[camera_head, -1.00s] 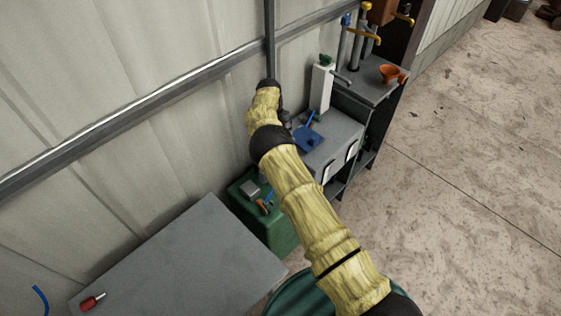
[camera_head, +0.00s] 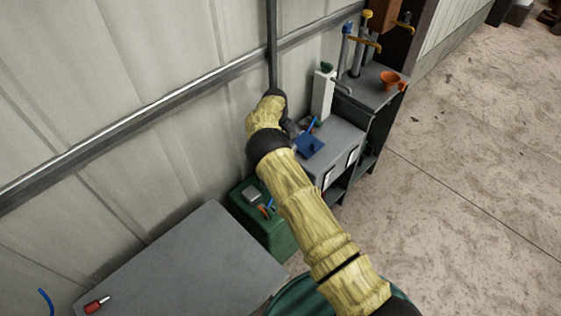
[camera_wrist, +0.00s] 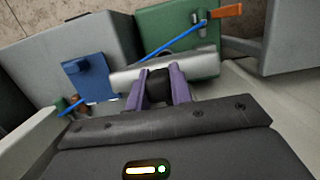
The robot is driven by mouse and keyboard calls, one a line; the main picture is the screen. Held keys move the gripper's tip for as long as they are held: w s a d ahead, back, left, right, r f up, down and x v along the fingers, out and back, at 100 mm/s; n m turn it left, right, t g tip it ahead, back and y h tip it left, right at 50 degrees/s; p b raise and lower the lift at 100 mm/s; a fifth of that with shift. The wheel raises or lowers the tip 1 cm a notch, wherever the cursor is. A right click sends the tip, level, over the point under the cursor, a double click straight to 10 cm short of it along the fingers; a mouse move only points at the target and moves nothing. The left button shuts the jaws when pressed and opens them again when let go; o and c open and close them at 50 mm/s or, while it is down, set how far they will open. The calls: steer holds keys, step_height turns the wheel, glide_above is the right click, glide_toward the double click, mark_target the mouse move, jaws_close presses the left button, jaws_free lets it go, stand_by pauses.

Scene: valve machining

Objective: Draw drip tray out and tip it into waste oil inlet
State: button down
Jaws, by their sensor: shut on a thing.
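My gripper (camera_wrist: 160,92) has purple fingers shut on a black grip at the side of a silver-grey, trough-like piece (camera_wrist: 165,68), which looks like the drip tray. The tray is seen nearly edge-on in the wrist view, so its inside and any oil are hidden. A green box (camera_wrist: 205,65) stands beyond it, and it also shows in the head view (camera_head: 275,232). I cannot tell for certain where the waste oil inlet is. In the head view my arm reaches toward the wall beside the grey cabinet, and the gripper is mostly hidden.
A blue plate (camera_head: 309,144) lies on the grey cabinet (camera_head: 343,138). A thin blue rod (camera_wrist: 155,52) crosses behind the tray. A white column (camera_head: 322,95) and an orange funnel (camera_head: 390,80) stand farther back. A grey table (camera_head: 185,265) is at front left. Open floor lies right.

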steer(key=shift+t+y, duration=0.8)
steer(key=s+d+p, duration=0.1)
steer(key=p, duration=0.1)
steer(key=s+d+r+p, duration=0.1)
steer(key=s+d+p, duration=0.1)
steer(key=p, duration=0.1)
steer(key=shift+d+r+p, duration=0.1)
steer(key=shift+r+p, duration=0.05)
steer(key=shift+p, duration=0.2)
steer(key=s+d+f+t+y+b, duration=0.3)
steer(key=s+d+f+b, duration=0.2)
steer(key=b, duration=0.6)
steer(key=shift+d+t+y, duration=0.3)
steer(key=shift+d+y, duration=0.05)
steer(key=shift+y, duration=0.05)
